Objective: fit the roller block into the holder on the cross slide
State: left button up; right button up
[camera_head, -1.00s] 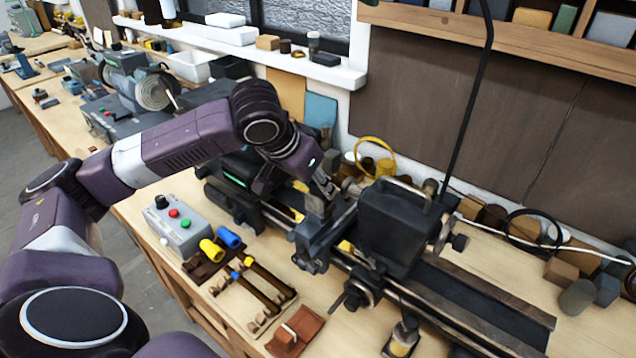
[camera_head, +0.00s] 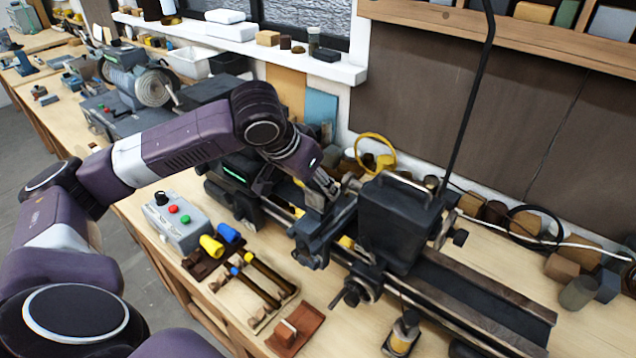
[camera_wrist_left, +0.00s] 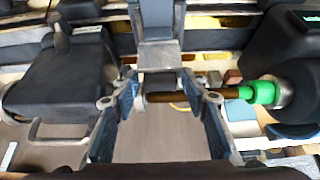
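A grey block, which I take for the roller block (camera_wrist_left: 159,57), sits between the tips of my left gripper (camera_wrist_left: 160,80) in the left wrist view. In the head view my left gripper (camera_head: 328,186) points down over the cross slide (camera_head: 312,242) of the lathe. My right gripper is not in view.
A brown rod (camera_wrist_left: 165,97) with a green sleeve (camera_wrist_left: 259,92) crosses close by the fingers. A dark housing (camera_head: 400,222) stands right of the gripper. A control box (camera_head: 178,223), yellow and blue-ended tools, and a red-brown tray (camera_head: 310,319) lie in front.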

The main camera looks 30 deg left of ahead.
pick_arm(q)
jog(key=shift+o, duration=0.6)
jog(key=shift+f, duration=0.1)
jog(key=v, duration=1.2)
jog(key=shift+w, duration=0.1)
